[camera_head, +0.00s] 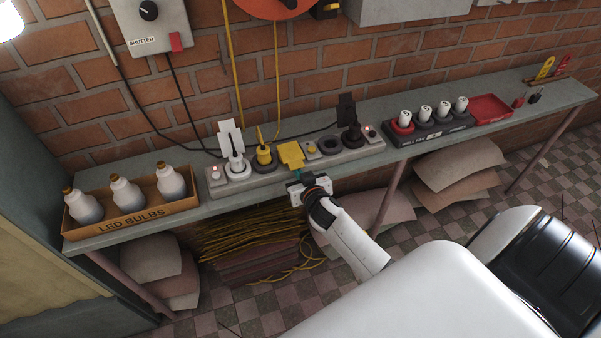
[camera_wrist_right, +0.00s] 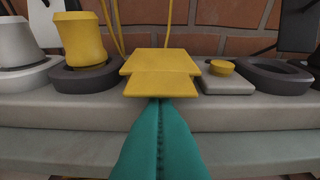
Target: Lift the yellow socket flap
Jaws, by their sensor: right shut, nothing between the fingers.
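The yellow socket flap (camera_head: 291,155) is on the grey socket strip (camera_head: 256,184), between the yellow plug and a yellow button. In the right wrist view the yellow flap (camera_wrist_right: 161,70) is a stepped plate in the middle, seen nearly edge-on. My right gripper (camera_head: 298,178) is just in front of the flap. Its teal fingers (camera_wrist_right: 158,103) are together and empty, with the tips at or just under the flap's front edge; I cannot tell whether they touch it. The socket under the flap is hidden. My left gripper is not in view.
A yellow plug (camera_head: 264,154) and a white plug (camera_head: 237,162) stand left of the flap, with cords rising. A black plug (camera_head: 351,135) is to the right. A box of LED bulbs (camera_head: 131,218) and a dark tray of white cylinders (camera_head: 428,133) share the shelf.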

